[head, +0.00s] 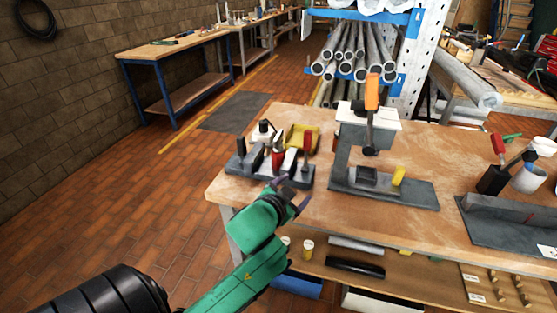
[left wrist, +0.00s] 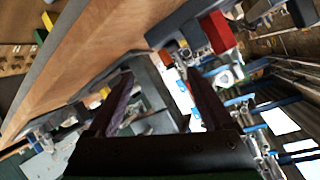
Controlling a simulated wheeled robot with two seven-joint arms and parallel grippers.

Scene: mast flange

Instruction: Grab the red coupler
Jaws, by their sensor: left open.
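A dark grey rack (head: 240,169) with several upright fittings stands on the wooden bench. A short red piece (head: 277,158) stands in its middle, and a taller red-topped piece (head: 307,142) stands at its right end. I cannot tell for sure which is the red coupler. My left gripper (head: 290,191) is just in front of the rack's front edge, open, with nothing seen between its fingers. In the left wrist view the open fingers (left wrist: 160,80) frame the scene, and a red block (left wrist: 218,32) shows beyond the right finger. My right gripper is out of view.
A grey stand with an orange-handled clamp (head: 371,95) is right of the rack. A yellow bin (head: 302,138) is behind the rack. A dark fixture (head: 510,215) lies at far right. The bench top (head: 330,205) is clear in front of the stand.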

